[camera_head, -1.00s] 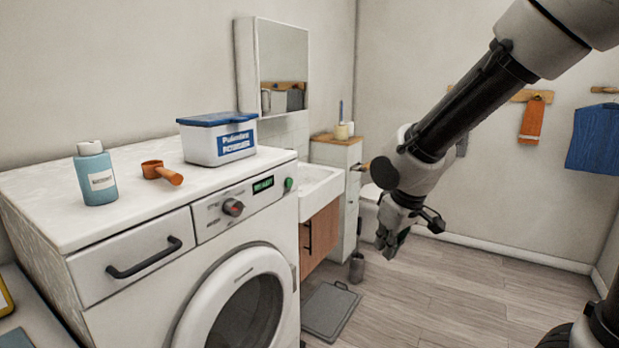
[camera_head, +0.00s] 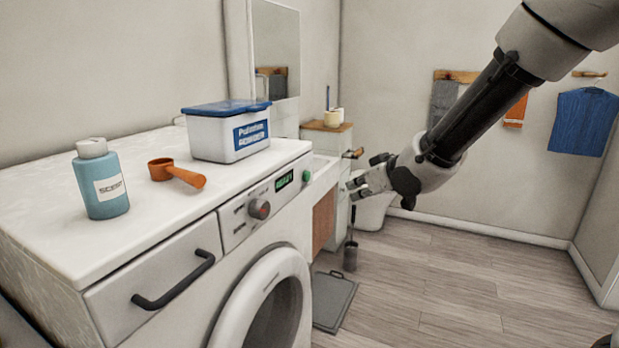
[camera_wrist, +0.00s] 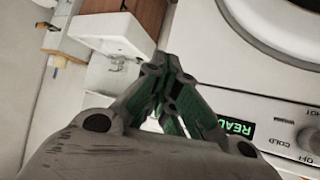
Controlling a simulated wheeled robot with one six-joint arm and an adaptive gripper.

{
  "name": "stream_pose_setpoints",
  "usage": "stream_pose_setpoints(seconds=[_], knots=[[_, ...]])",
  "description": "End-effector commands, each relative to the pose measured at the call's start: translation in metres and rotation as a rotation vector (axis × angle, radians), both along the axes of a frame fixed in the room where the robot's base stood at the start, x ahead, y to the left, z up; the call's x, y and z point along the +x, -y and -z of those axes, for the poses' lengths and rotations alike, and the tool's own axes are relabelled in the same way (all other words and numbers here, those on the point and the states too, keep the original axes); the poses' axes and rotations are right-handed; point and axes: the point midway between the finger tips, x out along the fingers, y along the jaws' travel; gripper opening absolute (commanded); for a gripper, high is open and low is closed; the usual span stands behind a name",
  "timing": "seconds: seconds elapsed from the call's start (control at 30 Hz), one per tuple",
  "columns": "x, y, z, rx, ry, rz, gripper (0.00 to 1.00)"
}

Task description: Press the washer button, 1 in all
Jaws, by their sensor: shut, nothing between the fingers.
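The white washer (camera_head: 175,230) stands at the left in the head view. In the wrist view my gripper (camera_wrist: 160,68) covers the middle; the display (camera_wrist: 236,127) shows beside the fingers, and the green button is not visible there.
On the washer top stand a blue bottle (camera_head: 102,182), an orange scoop (camera_head: 178,173) and a powder box (camera_head: 228,138). A sink (camera_head: 322,172) and a small cabinet (camera_head: 328,135) are beyond. Floor to the right is clear.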

Motion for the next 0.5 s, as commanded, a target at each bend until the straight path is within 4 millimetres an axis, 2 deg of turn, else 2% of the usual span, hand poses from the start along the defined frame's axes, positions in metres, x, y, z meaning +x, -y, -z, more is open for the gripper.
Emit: stream_pose_setpoints(seconds=[0.27, 0.5], knots=[[0.001, -0.003, 0.000, -0.001, 0.000, 0.001, 0.00], [0.010, -0.029, 0.000, -0.001, -0.001, -0.001, 0.00]])
